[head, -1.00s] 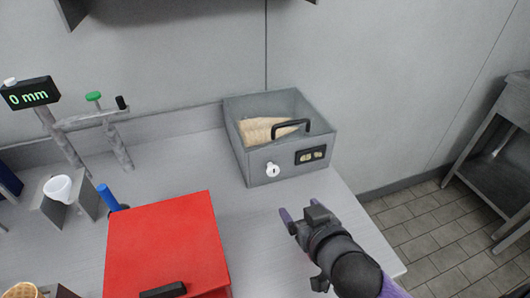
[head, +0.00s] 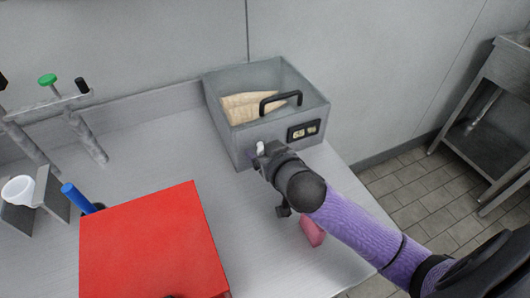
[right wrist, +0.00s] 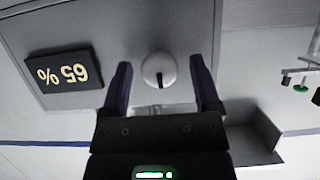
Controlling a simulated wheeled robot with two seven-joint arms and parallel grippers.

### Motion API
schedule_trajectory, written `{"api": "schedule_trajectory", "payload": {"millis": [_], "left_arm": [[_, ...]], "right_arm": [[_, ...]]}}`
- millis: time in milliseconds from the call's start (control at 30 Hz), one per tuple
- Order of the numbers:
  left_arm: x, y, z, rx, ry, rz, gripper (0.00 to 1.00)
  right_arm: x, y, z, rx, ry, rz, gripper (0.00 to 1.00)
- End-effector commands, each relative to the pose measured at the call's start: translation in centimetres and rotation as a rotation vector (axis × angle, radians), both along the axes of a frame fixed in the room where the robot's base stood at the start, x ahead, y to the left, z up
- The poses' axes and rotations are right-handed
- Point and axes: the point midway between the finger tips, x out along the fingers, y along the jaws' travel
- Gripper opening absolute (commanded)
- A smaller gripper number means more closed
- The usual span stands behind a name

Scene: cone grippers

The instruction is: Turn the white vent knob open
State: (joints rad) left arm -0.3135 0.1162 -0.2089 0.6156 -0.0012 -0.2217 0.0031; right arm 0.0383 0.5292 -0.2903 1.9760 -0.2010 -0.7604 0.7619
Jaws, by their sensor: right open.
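The white vent knob (right wrist: 158,70) is on the front face of a grey metal box (head: 233,149). In the right wrist view it is round with a dark mark, and it lies between the two open fingers of my right gripper (right wrist: 160,82). I see no clear contact of the fingers with it. In the head view only a bit of the knob (head: 260,148) shows past my right gripper (head: 261,160), which is at the box front. A dark display (right wrist: 64,72) beside the knob reads 65 %, upside down in the wrist view. My left gripper is not in view.
Cones (head: 250,106) lie in the box behind a black handle (head: 280,101). A red box (head: 150,245) stands at the front left. A pink object (head: 312,231) lies under my right arm. A stand with a green knob (head: 47,80) is at the left. The counter between is clear.

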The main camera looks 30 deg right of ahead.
Motion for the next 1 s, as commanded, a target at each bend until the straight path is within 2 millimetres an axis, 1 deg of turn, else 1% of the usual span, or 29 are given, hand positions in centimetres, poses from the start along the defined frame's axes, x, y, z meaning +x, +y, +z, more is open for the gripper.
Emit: {"api": "schedule_trajectory", "payload": {"millis": [233, 267, 300, 367, 400, 467, 500, 567, 600, 633, 833, 1000], "left_arm": [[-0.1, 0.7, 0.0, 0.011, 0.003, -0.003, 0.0], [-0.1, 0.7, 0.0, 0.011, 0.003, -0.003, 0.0], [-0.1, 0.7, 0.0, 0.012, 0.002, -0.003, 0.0], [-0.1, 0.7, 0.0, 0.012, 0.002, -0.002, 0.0], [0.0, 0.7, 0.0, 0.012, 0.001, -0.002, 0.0], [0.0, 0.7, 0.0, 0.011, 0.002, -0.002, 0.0], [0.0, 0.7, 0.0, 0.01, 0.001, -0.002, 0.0], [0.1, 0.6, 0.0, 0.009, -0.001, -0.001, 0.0], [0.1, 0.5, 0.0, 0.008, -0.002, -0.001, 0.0], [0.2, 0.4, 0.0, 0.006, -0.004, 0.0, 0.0], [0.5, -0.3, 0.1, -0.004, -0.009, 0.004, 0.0], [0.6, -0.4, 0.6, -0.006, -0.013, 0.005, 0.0]], "right_arm": [[0.1, 0.0, 0.0, 0.0, 0.0, 0.001, 0.8], [0.1, 0.0, 0.0, 0.0, 0.0, 0.001, 0.73], [0.1, 0.0, 0.0, 0.0, 0.0, 0.001, 0.65], [0.1, 0.0, 0.0, 0.0, 0.0, 0.001, 0.52], [0.1, 0.0, 0.0, 0.0, 0.0, 0.001, 0.44], [0.1, 0.0, 0.0, 0.0, 0.0, 0.001, 0.31], [0.1, 0.0, 0.0, 0.0, 0.0, 0.001, 0.22], [0.1, 0.0, 0.0, 0.0, 0.0, 0.001, 0.1], [0.1, 0.0, 0.0, 0.0, 0.0, 0.001, 0.01], [0.1, 0.0, 0.0, 0.0, 0.0, 0.001, 0.0], [0.1, 0.0, 0.0, -0.007, 0.0, 0.001, 0.0], [0.1, 0.1, 0.1, -0.058, 0.004, 0.0, 0.0]]}}
